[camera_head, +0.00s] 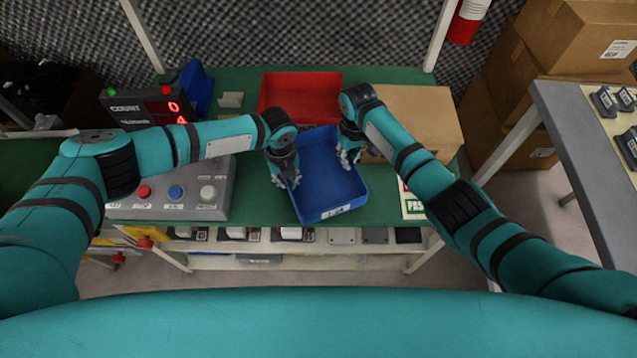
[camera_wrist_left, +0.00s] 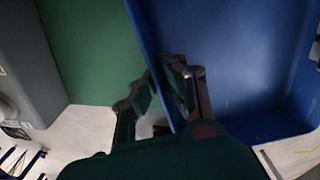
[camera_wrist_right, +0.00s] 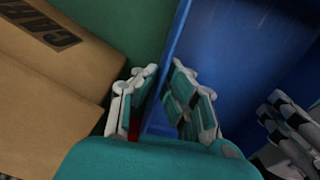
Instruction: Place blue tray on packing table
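The blue tray (camera_head: 328,183) is open-topped and empty, at the middle of the green packing table (camera_head: 262,206), turned slightly, with a white label on its near wall. My left gripper (camera_head: 288,178) is shut on its left wall; the left wrist view shows the fingers (camera_wrist_left: 165,88) on both sides of the blue wall (camera_wrist_left: 215,50). My right gripper (camera_head: 348,158) is at the right wall near the far corner; in the right wrist view its fingers (camera_wrist_right: 165,90) close around the wall (camera_wrist_right: 215,50). I cannot tell whether the tray's bottom touches the table.
A red tray (camera_head: 300,95) lies behind the blue one. A cardboard box (camera_head: 420,115) stands to the right, close to my right gripper. A button panel (camera_head: 180,190) and a counter display (camera_head: 150,108) stand left. A green-and-white card (camera_head: 413,205) lies at the right front.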

